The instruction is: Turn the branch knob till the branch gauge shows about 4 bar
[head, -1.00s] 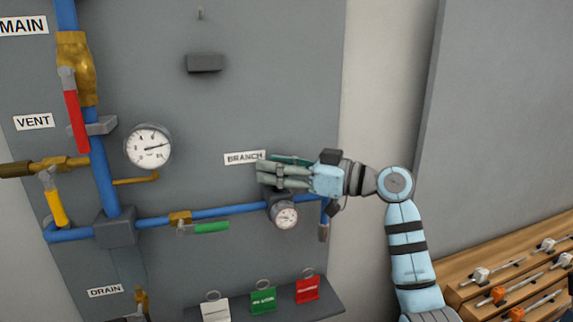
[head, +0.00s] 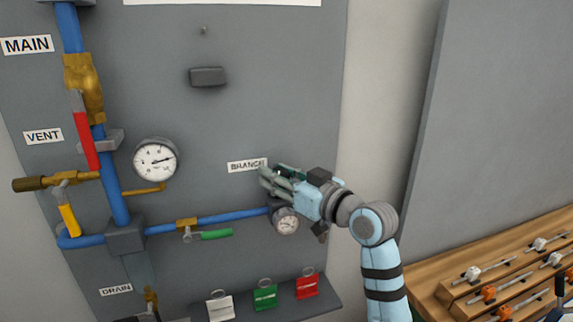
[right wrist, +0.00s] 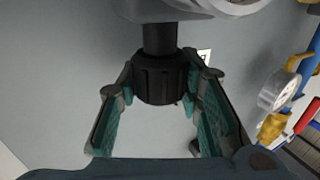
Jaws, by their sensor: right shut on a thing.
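The black ribbed branch knob (right wrist: 160,80) sits between the two fingers of my right gripper (right wrist: 162,92) in the right wrist view, and the fingers are shut on its sides. In the head view my right gripper (head: 272,180) is at the panel, just below and right of the BRANCH label (head: 247,166), and hides the knob. The small round branch gauge (head: 286,221) is just below the gripper. Its dial faces me, but its needle is too small to read surely. My left gripper is not in view.
A larger gauge (head: 156,160) is at the left, near the red-handled main valve (head: 86,140). A green-handled valve (head: 216,234) is on the blue pipe left of the branch gauge. Coloured tags (head: 265,296) stand on a ledge below. A wooden rack (head: 500,280) is at right.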

